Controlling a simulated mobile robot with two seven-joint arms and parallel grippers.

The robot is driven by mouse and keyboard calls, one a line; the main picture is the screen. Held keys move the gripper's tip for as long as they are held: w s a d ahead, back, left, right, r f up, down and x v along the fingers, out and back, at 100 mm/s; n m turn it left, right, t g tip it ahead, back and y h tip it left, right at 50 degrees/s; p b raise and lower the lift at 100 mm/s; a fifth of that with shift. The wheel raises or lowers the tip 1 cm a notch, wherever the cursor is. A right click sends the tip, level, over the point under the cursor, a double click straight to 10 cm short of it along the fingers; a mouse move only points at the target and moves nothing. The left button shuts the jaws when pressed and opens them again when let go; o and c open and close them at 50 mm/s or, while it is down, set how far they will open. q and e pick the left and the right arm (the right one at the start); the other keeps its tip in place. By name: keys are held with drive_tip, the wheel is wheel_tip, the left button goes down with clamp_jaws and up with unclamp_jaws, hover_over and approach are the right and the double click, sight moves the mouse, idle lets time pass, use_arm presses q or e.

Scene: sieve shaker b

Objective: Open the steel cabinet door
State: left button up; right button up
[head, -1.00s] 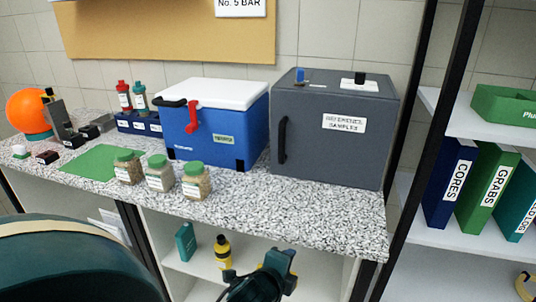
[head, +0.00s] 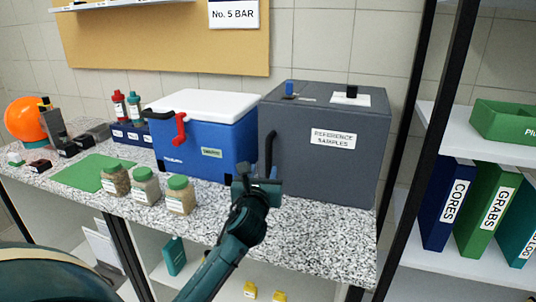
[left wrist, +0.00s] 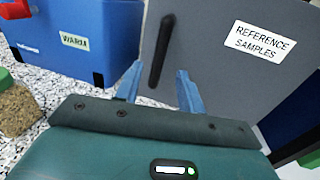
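The steel cabinet (head: 325,160) is a dark grey box labelled "REFERENCE SAMPLES" on the speckled counter. Its door, with a black vertical handle (head: 270,152) near the left edge, looks shut. My left gripper (head: 258,178) is in front of the handle's lower part in the head view. In the left wrist view, its two blue fingers (left wrist: 160,88) are spread apart, with the handle (left wrist: 160,52) showing between and beyond them. The fingers look empty; I cannot tell whether they touch the handle. My right gripper is not in view.
A blue cooler (head: 205,140) with a white lid stands close left of the cabinet. Several green-lidded jars (head: 146,186) stand at the counter's front edge. A black shelf post (head: 428,130) rises on the right, beside shelves with binders (head: 447,205).

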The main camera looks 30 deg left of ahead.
sight(268, 155)
use_arm(q)
drive_tip(key=x, duration=1)
drive_tip(key=shift+w+f, duration=0.1)
drive_tip(key=shift+w, duration=0.15)
drive_tip(key=shift+c, duration=0.2)
clamp_jaws()
